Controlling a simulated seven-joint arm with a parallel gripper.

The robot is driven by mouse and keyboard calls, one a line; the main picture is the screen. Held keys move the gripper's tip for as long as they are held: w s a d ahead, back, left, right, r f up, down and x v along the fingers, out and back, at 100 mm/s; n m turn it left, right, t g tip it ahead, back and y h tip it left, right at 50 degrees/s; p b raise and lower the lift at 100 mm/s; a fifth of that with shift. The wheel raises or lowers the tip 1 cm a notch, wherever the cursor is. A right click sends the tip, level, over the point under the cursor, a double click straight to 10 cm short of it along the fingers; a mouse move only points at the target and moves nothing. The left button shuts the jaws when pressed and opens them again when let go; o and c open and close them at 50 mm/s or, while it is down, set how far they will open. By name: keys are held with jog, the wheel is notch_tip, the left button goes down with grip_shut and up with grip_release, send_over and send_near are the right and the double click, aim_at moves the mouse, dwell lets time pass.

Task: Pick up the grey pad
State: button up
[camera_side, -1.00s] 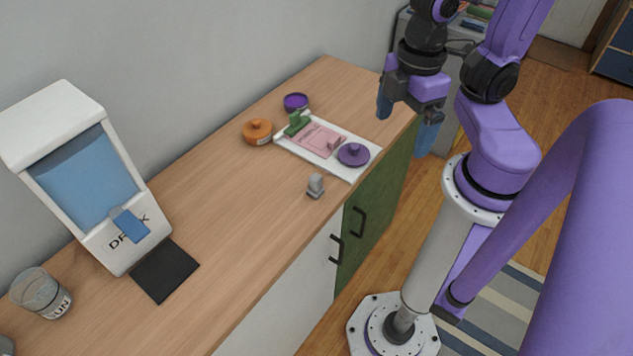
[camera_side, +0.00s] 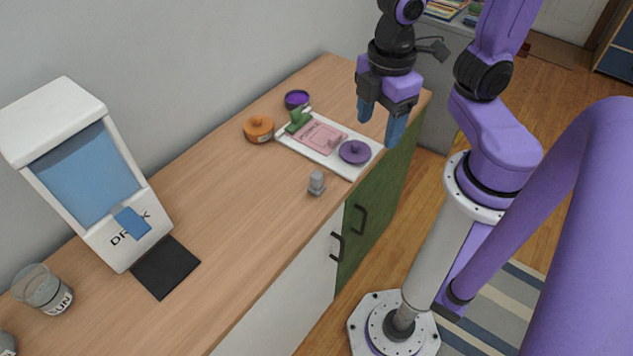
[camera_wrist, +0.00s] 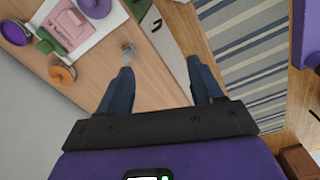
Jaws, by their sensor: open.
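A small grey block-like piece with an upright top (camera_side: 317,183) stands alone on the wooden counter near its front edge; it is the likeliest grey pad. It also shows in the wrist view (camera_wrist: 129,51), left of the space between the fingers. My gripper (camera_side: 380,122) is open and empty, with blue fingers pointing down. It is above the counter's right end, up and to the right of the grey piece and apart from it. In the wrist view the open fingers (camera_wrist: 160,66) frame the counter edge and floor.
A white tray (camera_side: 352,172) holds a pink piece (camera_side: 318,137), a green piece (camera_side: 298,121) and a purple lid-like disc (camera_side: 355,152). An orange lidded pot (camera_side: 258,128) and purple bowl (camera_side: 297,99) stand behind. A drink dispenser (camera_side: 80,170) with a dark mat (camera_side: 165,267) is left. Mid-counter is clear.

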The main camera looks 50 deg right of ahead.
jog(key=w+a+f+n+h, duration=0.1)
jog(key=w+a+f+n, duration=0.1)
jog(key=w, duration=0.3)
jog(key=w+a+f+n, duration=0.2)
jog(key=w+f, duration=0.1)
jog(key=w, duration=0.3)
send_near(317, 173)
notch_tip(317, 173, down, 7)
jog(key=shift+a+r, duration=0.1)
jog(key=shift+a, duration=0.05)
jog(key=shift+w+d+f, duration=0.1)
jog(key=shift+d+f, duration=0.15)
jog(key=shift+f, duration=0.6)
jog(key=shift+d+f, duration=0.3)
jog(key=shift+f, duration=1.45)
jog(key=c, duration=1.1)
